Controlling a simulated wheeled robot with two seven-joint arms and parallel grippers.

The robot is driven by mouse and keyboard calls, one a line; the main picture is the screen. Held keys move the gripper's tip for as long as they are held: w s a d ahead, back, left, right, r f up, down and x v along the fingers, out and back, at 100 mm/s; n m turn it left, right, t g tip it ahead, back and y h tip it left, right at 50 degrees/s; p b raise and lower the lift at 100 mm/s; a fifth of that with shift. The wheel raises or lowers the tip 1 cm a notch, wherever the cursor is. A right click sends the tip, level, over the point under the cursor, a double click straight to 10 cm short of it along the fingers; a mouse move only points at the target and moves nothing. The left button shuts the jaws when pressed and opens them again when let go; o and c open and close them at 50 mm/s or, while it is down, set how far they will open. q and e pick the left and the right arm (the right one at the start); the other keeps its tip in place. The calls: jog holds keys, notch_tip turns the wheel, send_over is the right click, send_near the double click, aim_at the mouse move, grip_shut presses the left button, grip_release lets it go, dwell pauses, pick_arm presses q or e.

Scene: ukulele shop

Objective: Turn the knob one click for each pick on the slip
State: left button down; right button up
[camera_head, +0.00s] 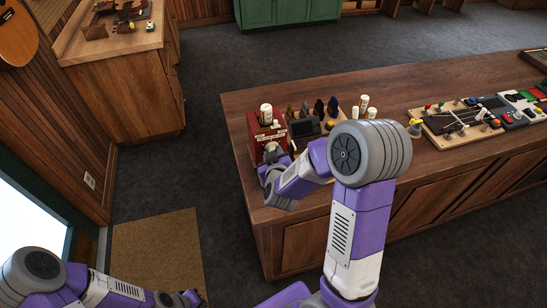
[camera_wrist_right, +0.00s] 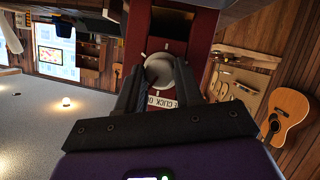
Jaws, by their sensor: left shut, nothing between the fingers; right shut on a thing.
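A red box (camera_head: 265,128) stands at the near left corner of the wooden counter. In the right wrist view its red front (camera_wrist_right: 190,25) carries a pale round knob (camera_wrist_right: 183,80) with white marks around it. A white label (camera_wrist_right: 163,102) below the knob shows part of the word "CLICK". My right gripper (camera_wrist_right: 157,72) is shut on the knob, one finger on each side; in the head view the arm hides much of the contact. My left gripper (camera_head: 182,299) is shut and empty at the bottom left, away from the counter. I cannot make out a slip with picks.
A wooden side cabinet (camera_head: 120,90) stands at the left. A brown mat (camera_head: 155,250) lies on the open grey floor.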

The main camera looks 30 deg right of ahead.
jog(key=m+t+y+b, duration=0.2)
jog(key=m+y+b, duration=0.1)
jog(key=m+b, duration=0.3)
jog(key=m+t+y+b, duration=0.2)
jog(key=m+y+b, duration=0.1)
jog(key=m+b, duration=0.4)
jog(key=d+m+t+y+b, duration=0.1)
jog(key=m+t+y+b, duration=0.1)
jog(key=m+b, duration=0.4)
jog(key=shift+s+f+t+y+b, duration=0.15)
jog(key=shift+y+b, duration=0.25)
jog(key=shift+b, duration=0.9)
jog(key=shift+w+f+t+y+b, duration=0.15)
jog(key=shift+y+b, duration=0.25)
jog(key=shift+b, duration=0.9)
jog(key=shift+f+m+t+h, duration=0.1)
jog(key=shift+m+t+h, duration=0.35)
jog(key=shift+m, duration=0.9)
jog(key=shift+m+t+h, duration=0.35)
jog(key=shift+m+t, duration=0.2)
jog(key=shift+m, duration=0.8)
jog(key=shift+s, duration=0.1)
jog(key=o, duration=0.7)
jog(key=shift+c, duration=0.2)
jog(key=o, duration=0.4)
jog(key=shift+w, duration=0.2)
jog(key=shift+c, duration=0.2)
jog(key=shift+s, duration=0.1)
